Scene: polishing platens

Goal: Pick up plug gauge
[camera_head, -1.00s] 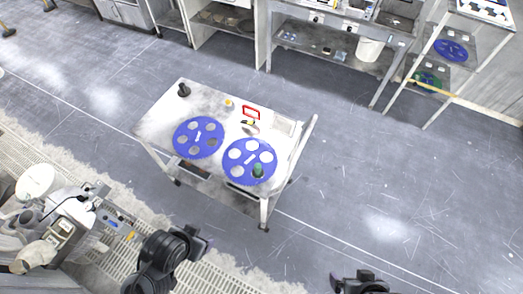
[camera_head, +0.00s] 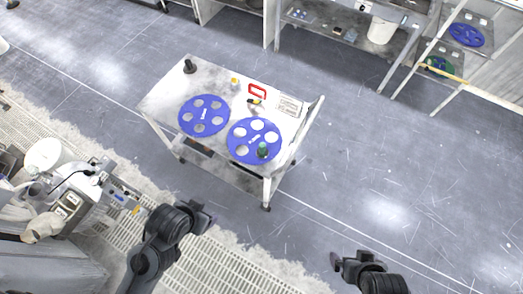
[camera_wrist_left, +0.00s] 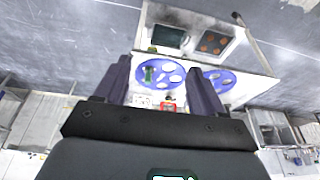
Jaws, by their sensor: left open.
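A cart (camera_head: 160,98) carries two blue discs with round holes, a left disc (camera_head: 204,130) and a right disc (camera_head: 240,129). A green upright piece (camera_head: 263,150) stands on the right disc; it also shows in the left wrist view (camera_wrist_left: 149,74). A dark upright piece (camera_head: 190,66) stands at the cart's back left corner. A small yellow-and-black item (camera_head: 254,101) lies by a red frame (camera_head: 258,91). I cannot tell which is the plug gauge. My left gripper (camera_head: 203,217) is open and empty, apart from the cart. My right gripper (camera_head: 346,262) is also apart from it, jaws unclear.
A machine (camera_head: 70,195) stands at the left, close to my left arm. Shelves stand along the back, with a white bucket (camera_head: 381,30) and another blue disc (camera_head: 466,35). The floor right of the cart is clear.

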